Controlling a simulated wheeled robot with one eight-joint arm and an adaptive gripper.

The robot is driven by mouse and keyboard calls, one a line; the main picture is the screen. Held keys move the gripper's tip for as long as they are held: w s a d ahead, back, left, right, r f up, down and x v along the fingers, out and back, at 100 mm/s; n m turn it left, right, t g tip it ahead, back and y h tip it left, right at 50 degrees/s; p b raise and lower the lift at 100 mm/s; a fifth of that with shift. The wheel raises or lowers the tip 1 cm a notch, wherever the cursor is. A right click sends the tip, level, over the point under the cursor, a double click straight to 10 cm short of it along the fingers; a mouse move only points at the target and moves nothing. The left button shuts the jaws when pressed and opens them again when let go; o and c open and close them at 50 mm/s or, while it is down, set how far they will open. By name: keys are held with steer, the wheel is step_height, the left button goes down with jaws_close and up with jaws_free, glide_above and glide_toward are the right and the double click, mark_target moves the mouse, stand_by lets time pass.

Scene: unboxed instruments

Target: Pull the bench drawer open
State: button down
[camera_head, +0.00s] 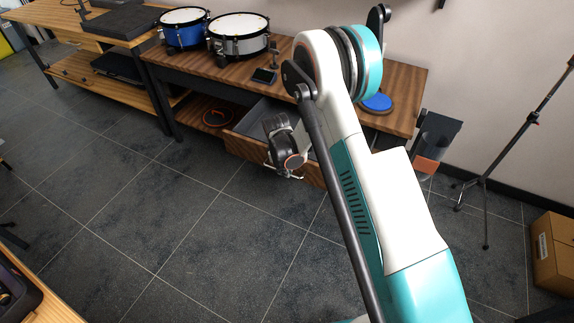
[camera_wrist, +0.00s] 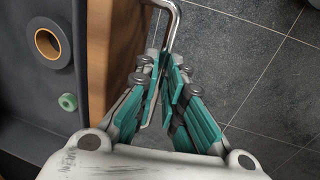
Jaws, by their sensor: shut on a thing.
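The wooden bench (camera_head: 218,78) stands against the wall, with its drawer (camera_head: 243,147) pulled out and the grey inside showing in the head view. In the wrist view the drawer's wooden front (camera_wrist: 112,45) runs up the picture, with the dark inside to its left. The bent metal handle (camera_wrist: 174,18) stands out from that front. My gripper (camera_wrist: 166,62) is shut on the handle, and its green-padded fingers close around the bar. In the head view my gripper (camera_head: 294,172) is at the drawer front, and my arm hides the drawer's right part.
A black-and-orange roll (camera_wrist: 47,43) and a small green roll (camera_wrist: 68,102) lie in the drawer. A blue drum (camera_head: 184,30) and a white drum (camera_head: 238,38) stand on the bench. A stand (camera_head: 486,185) and a cardboard box (camera_head: 555,253) are right. Tiled floor before the drawer is clear.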

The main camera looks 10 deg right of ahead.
steer(key=shift+s+a, duration=0.1)
stand_by(0.3)
steer(key=c, duration=1.7)
jaws_free()
steer(key=r, duration=0.4)
steer(key=s+a+r, duration=0.1)
steer(key=r, duration=0.6)
steer(key=shift+s+a+r, duration=0.15)
steer(key=shift+s+r, duration=0.25)
